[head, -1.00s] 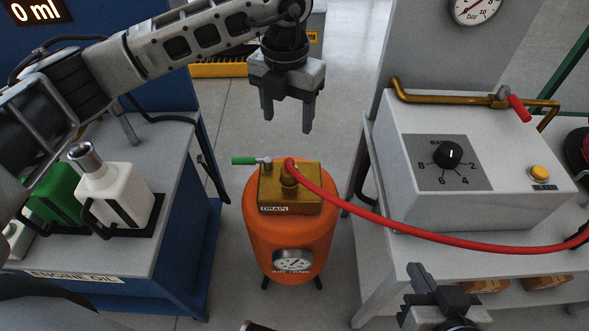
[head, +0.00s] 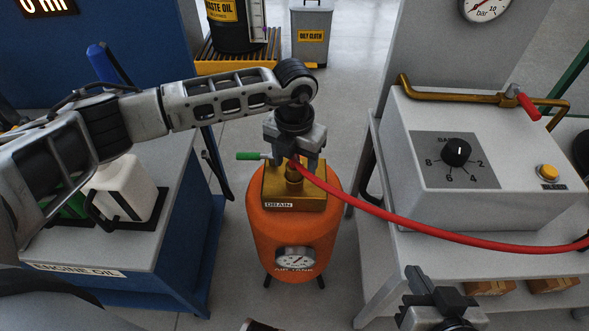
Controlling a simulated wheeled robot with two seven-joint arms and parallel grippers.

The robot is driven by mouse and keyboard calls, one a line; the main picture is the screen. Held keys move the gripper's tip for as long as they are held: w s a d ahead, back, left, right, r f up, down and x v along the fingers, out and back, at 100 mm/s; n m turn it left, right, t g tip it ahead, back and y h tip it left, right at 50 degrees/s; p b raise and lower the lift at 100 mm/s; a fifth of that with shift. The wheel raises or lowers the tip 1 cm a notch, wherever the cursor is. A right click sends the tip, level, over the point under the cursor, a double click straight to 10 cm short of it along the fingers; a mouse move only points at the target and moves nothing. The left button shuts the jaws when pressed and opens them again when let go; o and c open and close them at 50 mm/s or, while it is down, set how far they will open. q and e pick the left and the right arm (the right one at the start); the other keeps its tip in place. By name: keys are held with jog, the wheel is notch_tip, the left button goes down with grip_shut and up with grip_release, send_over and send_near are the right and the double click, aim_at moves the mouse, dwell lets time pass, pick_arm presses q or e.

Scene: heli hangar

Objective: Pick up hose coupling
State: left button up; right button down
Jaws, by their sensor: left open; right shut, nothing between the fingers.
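The hose coupling (head: 293,174) is a brass fitting at the end of the red hose (head: 420,233). It sits on the brass block (head: 312,198) on top of the orange air tank (head: 318,231). My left gripper (head: 293,162) is open and points down at the coupling's top, its fingers on either side of the hose end. The gripper hides part of the coupling, and I cannot tell whether the fingers touch it. My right gripper (head: 425,280) is shut and empty at the bottom right, in front of the grey bench.
A green-handled valve (head: 249,156) sticks out left of the brass block. The blue oil cabinet (head: 180,243) with a white jug (head: 130,188) stands left. A grey control box (head: 500,150) with a dial stands right, and the hose runs across its front.

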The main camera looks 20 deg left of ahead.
pick_arm(q)
jog(key=shift+f, duration=0.7)
jog(key=c, duration=1.2)
jog(key=shift+o, duration=0.2)
jog(key=shift+r, duration=0.15)
